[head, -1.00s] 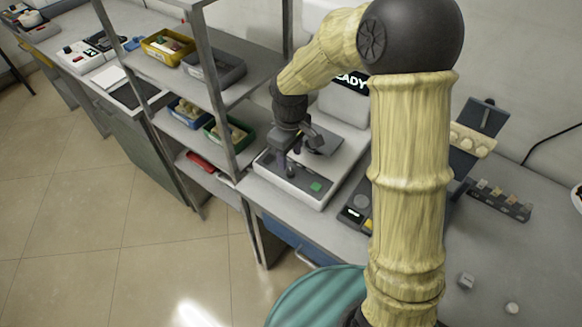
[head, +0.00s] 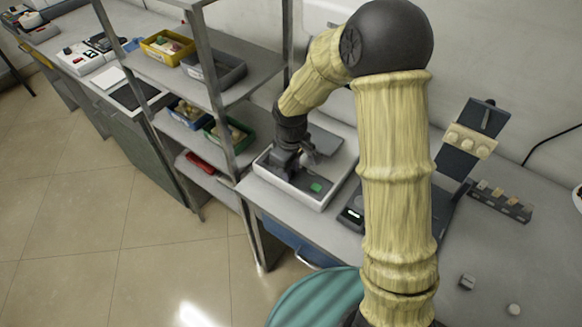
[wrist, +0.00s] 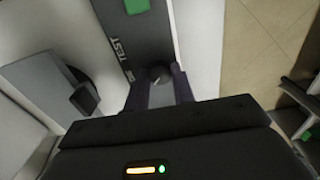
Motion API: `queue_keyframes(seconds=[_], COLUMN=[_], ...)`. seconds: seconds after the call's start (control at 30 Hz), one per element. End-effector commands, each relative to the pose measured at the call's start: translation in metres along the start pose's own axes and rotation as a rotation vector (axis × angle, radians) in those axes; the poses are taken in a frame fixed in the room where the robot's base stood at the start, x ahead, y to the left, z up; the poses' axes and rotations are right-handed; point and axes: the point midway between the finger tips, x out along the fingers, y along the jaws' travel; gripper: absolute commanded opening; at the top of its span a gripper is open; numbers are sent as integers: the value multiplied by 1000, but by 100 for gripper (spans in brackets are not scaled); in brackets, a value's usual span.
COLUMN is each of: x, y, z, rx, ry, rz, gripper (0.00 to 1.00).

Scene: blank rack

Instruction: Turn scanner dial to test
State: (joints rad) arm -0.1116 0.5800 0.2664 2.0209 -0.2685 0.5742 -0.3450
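The scanner (head: 328,196) is a white box with a dark control panel (head: 323,181) and a green button (head: 316,188), on the bench behind my arm. In the wrist view its panel (wrist: 143,45) carries a TEST label and the green button (wrist: 136,6). A small dark round dial (wrist: 160,72) with a light mark sits at the panel's near end. My gripper (head: 283,166) is low over the panel's left end. In the wrist view its two fingers (wrist: 160,84) stand apart on either side of the dial, with small gaps visible. Finger contact with the dial cannot be told.
A metal shelf rack with yellow (head: 166,47), grey (head: 213,70), blue (head: 188,113) and green (head: 228,134) bins stands close left of my gripper. A grey flap (wrist: 55,88) lies beside the panel. Right of my arm are a dark stand (head: 466,140) and a strip of small blocks (head: 499,199).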

Motion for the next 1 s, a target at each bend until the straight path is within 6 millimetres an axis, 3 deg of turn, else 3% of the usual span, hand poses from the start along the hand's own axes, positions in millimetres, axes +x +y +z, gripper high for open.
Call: queue_keyframes(seconds=[0.47, 1.0], x=[-1, -2], y=[0, 0], z=[-1, -2], rx=[95, 535], ry=[2, 3], rz=[2, 2], gripper=[2, 2])
